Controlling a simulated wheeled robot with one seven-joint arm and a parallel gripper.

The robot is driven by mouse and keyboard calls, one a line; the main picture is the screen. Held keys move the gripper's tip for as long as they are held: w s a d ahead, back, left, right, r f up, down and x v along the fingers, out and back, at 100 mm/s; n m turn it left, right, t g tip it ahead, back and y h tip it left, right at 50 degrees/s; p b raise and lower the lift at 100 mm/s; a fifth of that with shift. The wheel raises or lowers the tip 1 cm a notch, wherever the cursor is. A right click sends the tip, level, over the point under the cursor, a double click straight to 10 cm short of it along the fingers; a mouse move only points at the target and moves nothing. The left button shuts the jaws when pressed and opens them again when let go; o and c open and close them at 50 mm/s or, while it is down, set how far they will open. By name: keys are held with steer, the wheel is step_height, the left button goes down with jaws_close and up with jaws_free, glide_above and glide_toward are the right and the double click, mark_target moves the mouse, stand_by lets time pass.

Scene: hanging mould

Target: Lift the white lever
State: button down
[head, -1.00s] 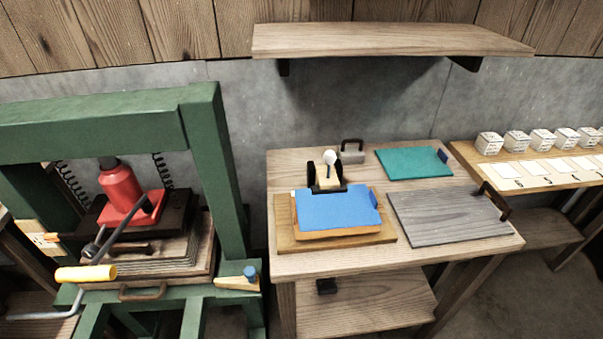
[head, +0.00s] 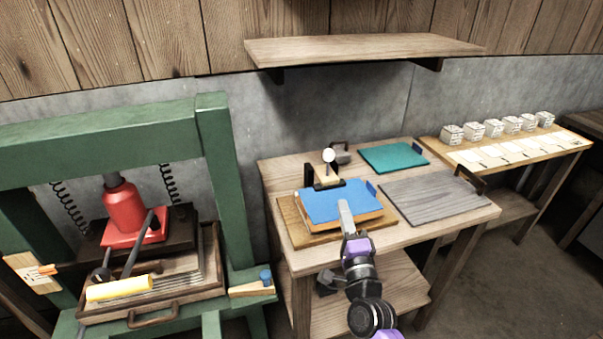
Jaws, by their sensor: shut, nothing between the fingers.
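The white lever, with a round white knob (head: 329,155), stands upright on a small black clamp (head: 327,183) with a wooden block. The clamp sits at the back of a blue sheet (head: 335,200), which lies on a wooden board (head: 295,229) on the table. My gripper (head: 344,204) is shut and empty. It appears over the front part of the blue sheet, in front of and below the lever in the picture, apart from it. Its height above the sheet is hard to tell.
A green press (head: 215,150) with a red jack (head: 121,198) stands at left. A teal board (head: 395,157) and a grey board (head: 430,198) lie on the table's right side. A wooden shelf (head: 365,48) hangs above.

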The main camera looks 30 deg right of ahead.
mark_target(329, 158)
steer(key=shift+w+r+m, duration=0.15)
steer(key=shift+w+m, duration=0.1)
steer(key=shift+m, duration=0.35)
steer(key=x, duration=1.3)
steer(key=shift+w+d+b, duration=0.15)
steer(key=shift+w+b, duration=0.05)
steer(key=shift+b, duration=0.1)
steer(key=shift+r, duration=0.15)
